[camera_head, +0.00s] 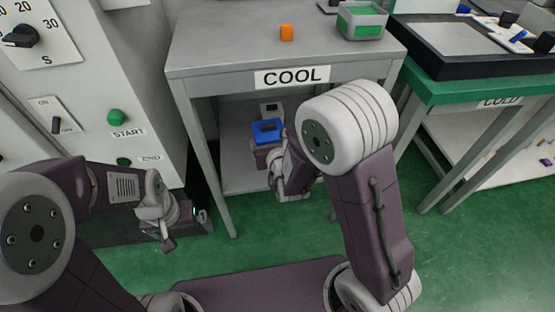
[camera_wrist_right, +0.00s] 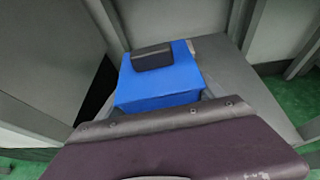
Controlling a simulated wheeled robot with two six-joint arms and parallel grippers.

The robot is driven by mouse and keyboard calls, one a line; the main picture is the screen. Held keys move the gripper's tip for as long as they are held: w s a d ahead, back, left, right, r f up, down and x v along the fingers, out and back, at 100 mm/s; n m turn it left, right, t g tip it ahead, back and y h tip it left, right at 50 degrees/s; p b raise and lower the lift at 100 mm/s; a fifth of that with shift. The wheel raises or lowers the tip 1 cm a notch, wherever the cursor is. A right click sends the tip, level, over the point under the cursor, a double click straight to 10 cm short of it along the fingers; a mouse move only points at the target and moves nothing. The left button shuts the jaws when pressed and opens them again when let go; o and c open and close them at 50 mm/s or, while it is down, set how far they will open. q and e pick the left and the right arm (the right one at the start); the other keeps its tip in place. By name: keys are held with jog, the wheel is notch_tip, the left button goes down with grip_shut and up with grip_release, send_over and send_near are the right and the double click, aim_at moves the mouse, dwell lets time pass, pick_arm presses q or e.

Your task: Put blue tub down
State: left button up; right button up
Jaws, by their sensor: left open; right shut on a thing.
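The blue tub (camera_head: 268,131) is under the table marked COOL, over its lower shelf (camera_head: 243,174). My right gripper (camera_head: 267,148) reaches in under the tabletop and is shut on the tub. In the right wrist view the blue tub (camera_wrist_right: 158,88) shows beyond my purple gripper body, with a dark block at its top. The grey shelf shows behind and beside it. I cannot tell whether the tub's underside touches the shelf. My left gripper (camera_head: 184,226) is open and empty, low at the left in front of the machine.
Table legs stand on both sides of the shelf. A machine with a dial (camera_head: 22,37) and START button (camera_head: 116,116) is at left. A green table (camera_head: 470,88) is at right.

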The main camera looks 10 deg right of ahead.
notch_tip(320, 180, down, 4)
jog(key=d+b, duration=0.2)
jog(key=b, duration=0.1)
jog(key=h+b, duration=0.1)
jog(key=b, duration=0.4)
send_over(246, 167)
jog(key=shift+m, duration=0.4)
jog(key=f, duration=0.4)
jog(key=d+f, duration=0.1)
jog(key=f, duration=0.1)
jog(key=shift+f, duration=0.35)
jog(key=shift+w+a+f, duration=0.1)
jog(key=shift+a+f, duration=0.05)
jog(key=shift+a, duration=0.35)
notch_tip(246, 167, down, 4)
jog(key=b, duration=0.3)
jog(key=shift+f+b, duration=0.2)
jog(key=shift+b, duration=0.2)
jog(key=shift+r, duration=0.25)
jog(key=shift+f, duration=0.2)
jog(key=o, duration=1.5)
pick_arm(q)
notch_tip(246, 167, down, 14)
